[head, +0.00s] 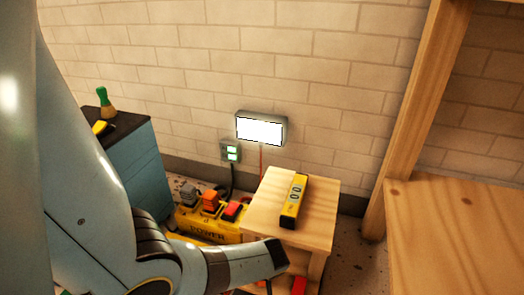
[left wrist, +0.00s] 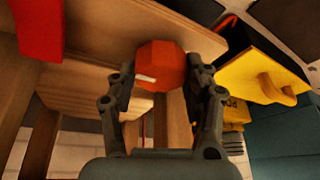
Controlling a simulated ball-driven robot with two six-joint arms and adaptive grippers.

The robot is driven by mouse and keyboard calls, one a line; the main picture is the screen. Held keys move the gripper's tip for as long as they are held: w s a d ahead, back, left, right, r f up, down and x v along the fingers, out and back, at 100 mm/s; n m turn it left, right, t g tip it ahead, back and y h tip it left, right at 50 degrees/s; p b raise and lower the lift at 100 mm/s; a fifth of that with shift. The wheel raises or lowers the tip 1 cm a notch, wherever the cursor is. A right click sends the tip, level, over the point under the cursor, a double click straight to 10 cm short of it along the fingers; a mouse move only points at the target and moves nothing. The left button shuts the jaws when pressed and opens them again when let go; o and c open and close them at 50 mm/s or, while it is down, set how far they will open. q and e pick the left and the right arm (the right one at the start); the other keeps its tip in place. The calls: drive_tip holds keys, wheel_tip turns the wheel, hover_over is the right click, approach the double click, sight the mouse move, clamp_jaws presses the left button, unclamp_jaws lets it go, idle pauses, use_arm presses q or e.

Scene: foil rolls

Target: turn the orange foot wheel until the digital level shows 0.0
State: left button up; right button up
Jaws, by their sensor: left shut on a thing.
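The yellow digital level (head: 294,200) lies on top of a small wooden stand (head: 325,192). Its small display seems to read 0.0, with the decimal point hard to make out. The orange foot wheel (left wrist: 160,66) is under the stand's board in the left wrist view, with a pale mark on its face. My left gripper (left wrist: 162,76) is shut on the wheel, one finger on each side. In the head view my left arm reaches to the front of the stand, and the wheel and fingers are hidden there. My right gripper is not in view.
A red block (left wrist: 40,28) is beside the stand's underside. A yellow power box (head: 207,228) with several coloured switches stands left of the stand. A blue cabinet (head: 135,170) is farther left. A wooden shelf (head: 455,225) is at the right. A lit panel (head: 260,129) hangs on the brick wall.

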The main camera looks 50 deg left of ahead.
use_arm(q)
drive_tip(key=shift+w+a+r, duration=0.2)
drive_tip(key=shift+w, duration=0.1)
idle(0.4)
drive_tip(key=o, duration=0.8)
drive_tip(key=shift+o, duration=0.3)
drive_tip(key=shift+s, duration=0.1)
drive_tip(key=shift+d+f, duration=0.1)
drive_tip(key=shift+s, duration=0.1)
drive_tip(key=v, duration=1.2)
